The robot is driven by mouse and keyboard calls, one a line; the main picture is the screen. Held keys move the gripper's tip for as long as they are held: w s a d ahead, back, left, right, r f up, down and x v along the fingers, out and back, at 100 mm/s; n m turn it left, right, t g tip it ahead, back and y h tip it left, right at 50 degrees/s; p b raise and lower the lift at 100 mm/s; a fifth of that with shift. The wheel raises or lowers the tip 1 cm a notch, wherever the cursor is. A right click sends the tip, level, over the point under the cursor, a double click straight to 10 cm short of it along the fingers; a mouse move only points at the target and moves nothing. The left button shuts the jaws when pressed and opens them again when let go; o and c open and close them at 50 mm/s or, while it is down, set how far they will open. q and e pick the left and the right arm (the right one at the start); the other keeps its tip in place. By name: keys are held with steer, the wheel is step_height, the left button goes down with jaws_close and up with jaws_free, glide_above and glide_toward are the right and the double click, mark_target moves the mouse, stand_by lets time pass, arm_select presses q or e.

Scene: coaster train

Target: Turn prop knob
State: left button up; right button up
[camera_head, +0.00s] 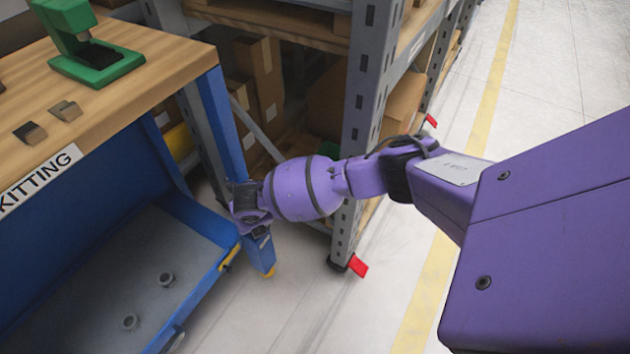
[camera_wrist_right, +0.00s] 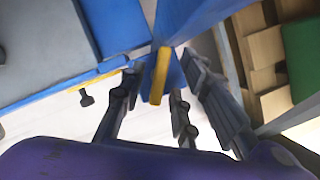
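No part is clearly recognisable as the prop knob. A small dark knob-like piece (camera_wrist_right: 87,98) sticks out below the blue bench rail in the right wrist view; I cannot tell if it is the prop knob. My right gripper (camera_head: 260,236) is beside the blue leg (camera_head: 220,120) of the kitting bench (camera_head: 125,85), low near its foot. In the right wrist view my right gripper (camera_wrist_right: 160,75) has its fingers spread apart, with the yellow-tipped blue leg (camera_wrist_right: 172,72) showing between them. Contact cannot be judged. My left gripper is out of view.
The bench top carries a green device (camera_head: 95,62) and small blocks (camera_head: 66,110). The bench's grey lower shelf (camera_head: 130,265) has two round fittings. A grey rack post (camera_head: 358,130) with a red foot tag (camera_head: 357,266) stands behind my right arm. Clear floor lies right.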

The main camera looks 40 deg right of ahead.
steer(key=shift+w+r, duration=0.2)
jaws_close()
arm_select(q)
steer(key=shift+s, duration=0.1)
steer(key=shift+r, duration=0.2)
